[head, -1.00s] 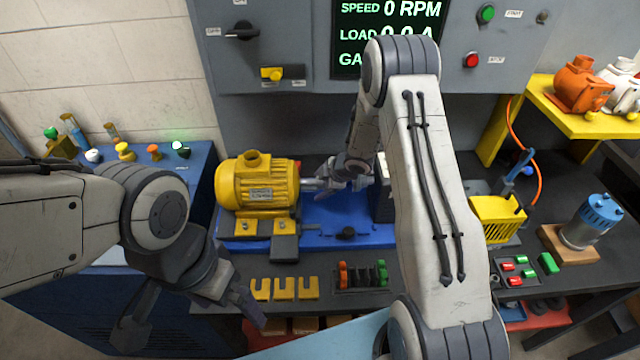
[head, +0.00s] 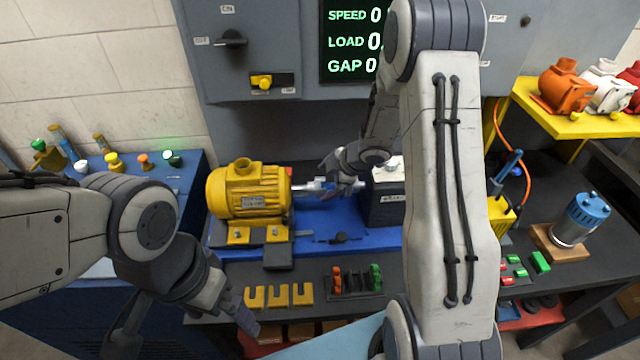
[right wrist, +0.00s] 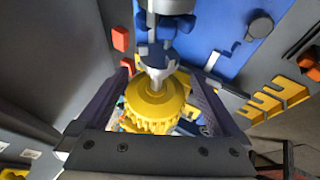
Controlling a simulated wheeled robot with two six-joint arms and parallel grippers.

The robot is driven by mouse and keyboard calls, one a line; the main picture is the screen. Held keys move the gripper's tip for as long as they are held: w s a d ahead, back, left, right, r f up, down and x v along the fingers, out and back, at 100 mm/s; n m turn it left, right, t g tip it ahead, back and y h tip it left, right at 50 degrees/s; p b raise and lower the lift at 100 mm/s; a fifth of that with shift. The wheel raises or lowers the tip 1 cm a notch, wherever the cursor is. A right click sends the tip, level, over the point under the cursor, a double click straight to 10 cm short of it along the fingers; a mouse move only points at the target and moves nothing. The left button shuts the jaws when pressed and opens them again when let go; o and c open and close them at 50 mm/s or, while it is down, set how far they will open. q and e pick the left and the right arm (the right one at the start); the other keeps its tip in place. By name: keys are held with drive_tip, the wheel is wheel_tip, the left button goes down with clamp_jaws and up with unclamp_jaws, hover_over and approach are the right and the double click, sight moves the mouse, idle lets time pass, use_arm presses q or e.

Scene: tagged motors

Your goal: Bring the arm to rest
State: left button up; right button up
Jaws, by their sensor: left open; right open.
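My right gripper (head: 345,176) is open over the blue bed near the shaft coupling (head: 318,186) of the yellow motor (head: 248,190). In the right wrist view, the open jaws (right wrist: 150,105) straddle the view of the motor (right wrist: 155,108) and its shaft with the coupling (right wrist: 157,50); I cannot tell if they touch. My right arm (head: 450,180) crosses the middle of the head view and hides part of the bench. My left gripper (head: 180,325) is open and empty at the lower left, in front of the bench.
A grey panel with a display (head: 350,45) stands behind. Yellow shims (head: 280,296) and a rack (head: 356,283) lie at the bench front. A yellow shelf (head: 570,120) holds an orange motor (head: 566,85). A blue-topped cylinder (head: 578,218) stands at right.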

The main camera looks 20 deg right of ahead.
sight(312, 190)
drive_tip(key=shift+s+d+r, duration=0.1)
drive_tip(key=shift+s+r, duration=0.05)
drive_tip(key=shift+r, duration=0.05)
drive_tip(key=x, duration=1)
drive_tip(key=shift+w+f+b, duration=0.3)
drive_tip(key=shift+b, duration=0.2)
drive_tip(key=shift+r+b, duration=0.15)
drive_tip(key=shift+b, duration=0.2)
drive_tip(key=shift+r, duration=0.1)
